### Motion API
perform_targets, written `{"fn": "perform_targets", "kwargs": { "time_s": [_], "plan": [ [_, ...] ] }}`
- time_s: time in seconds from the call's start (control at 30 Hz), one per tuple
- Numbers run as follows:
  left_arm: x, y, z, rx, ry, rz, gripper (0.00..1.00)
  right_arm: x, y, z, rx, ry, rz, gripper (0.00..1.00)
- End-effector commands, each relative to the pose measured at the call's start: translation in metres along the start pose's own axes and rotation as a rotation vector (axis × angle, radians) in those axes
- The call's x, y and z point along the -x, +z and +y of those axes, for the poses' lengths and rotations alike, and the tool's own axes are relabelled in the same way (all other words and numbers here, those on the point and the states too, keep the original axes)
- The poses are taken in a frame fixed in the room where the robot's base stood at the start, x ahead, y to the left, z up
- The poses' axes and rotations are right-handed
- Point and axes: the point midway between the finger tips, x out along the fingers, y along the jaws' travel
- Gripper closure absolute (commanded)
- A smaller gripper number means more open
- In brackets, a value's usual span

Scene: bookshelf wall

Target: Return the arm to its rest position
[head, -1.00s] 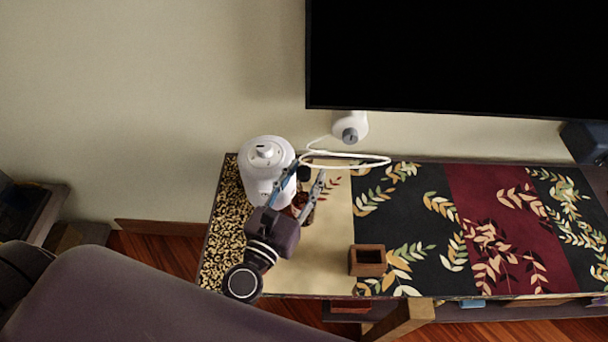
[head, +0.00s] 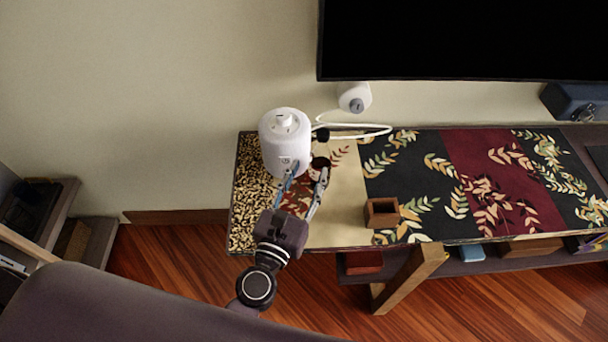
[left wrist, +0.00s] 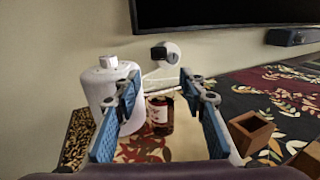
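My left gripper (head: 309,170) reaches over the left end of the patterned table. Its two blue-padded fingers are spread apart and nothing is held between them. In the left wrist view the open fingers (left wrist: 160,78) frame a small bottle (left wrist: 159,115) with a pale label and red-brown contents, standing on the table beyond them. The bottle (head: 319,168) is partly hidden by a finger in the head view. A white canister-like appliance (head: 284,146) stands just left of the bottle; the left finger overlaps its lower edge in the head view. My right gripper is not in view.
A small open wooden box (head: 382,213) stands near the table's front edge, right of the gripper. A white device (head: 354,97) with a cable is at the wall. A black screen (head: 460,38) hangs above. The table's right half (head: 480,185) is mostly clear.

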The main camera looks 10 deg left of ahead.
Motion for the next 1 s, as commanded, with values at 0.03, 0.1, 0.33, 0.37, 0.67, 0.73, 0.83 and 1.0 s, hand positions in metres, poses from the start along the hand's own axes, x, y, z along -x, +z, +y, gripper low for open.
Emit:
{"fn": "perform_targets", "kwargs": {
  "time_s": [0.03,0.1,0.33,0.37,0.67,0.73,0.83,1.0],
  "plan": [
    [0.000,0.000,0.000,0.000,0.000,0.000,0.62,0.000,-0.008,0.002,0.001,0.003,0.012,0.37],
    [0.000,0.000,0.000,0.000,0.000,0.000,0.62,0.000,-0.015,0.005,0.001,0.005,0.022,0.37],
    [0.001,0.002,-0.002,-0.026,-0.012,-0.002,0.62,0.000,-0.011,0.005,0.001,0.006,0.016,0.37],
    [0.001,0.003,-0.004,-0.051,-0.025,-0.005,0.62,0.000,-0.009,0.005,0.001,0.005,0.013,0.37],
    [0.029,0.004,-0.067,-0.872,-0.402,-0.065,0.62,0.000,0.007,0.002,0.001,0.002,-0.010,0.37],
    [0.043,-0.009,-0.077,-1.119,-0.515,-0.078,0.62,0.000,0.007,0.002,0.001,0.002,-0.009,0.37],
    [0.067,-0.034,-0.079,-1.461,-0.686,-0.092,0.62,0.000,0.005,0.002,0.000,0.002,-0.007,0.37],
    [0.113,-0.082,-0.051,-1.987,-1.015,-0.095,0.62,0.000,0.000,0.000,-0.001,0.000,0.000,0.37]
  ]
}}
